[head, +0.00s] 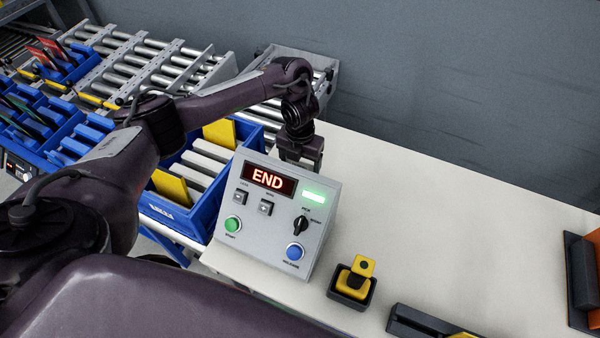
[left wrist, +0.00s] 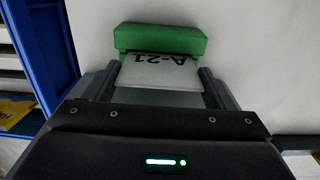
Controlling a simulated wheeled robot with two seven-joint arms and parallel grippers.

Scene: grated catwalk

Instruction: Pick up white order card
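The white order card (left wrist: 165,72), marked A-21, shows in the left wrist view with one end at a green holder (left wrist: 160,39). My left gripper (left wrist: 160,72) is spread wide, with one finger on each side of the card. I cannot tell whether the fingers touch its edges. In the head view my left gripper (head: 300,155) points down just behind the control box, over the pale table. The card and green holder are hidden there. My right gripper is in neither view.
The control box (head: 280,205) reads END and stands close in front of my left gripper. A blue crate (head: 185,215) with grey and yellow dividers is to its left. A yellow-and-black device (head: 355,278) stands at right. The pale table (head: 440,210) is clear beyond it.

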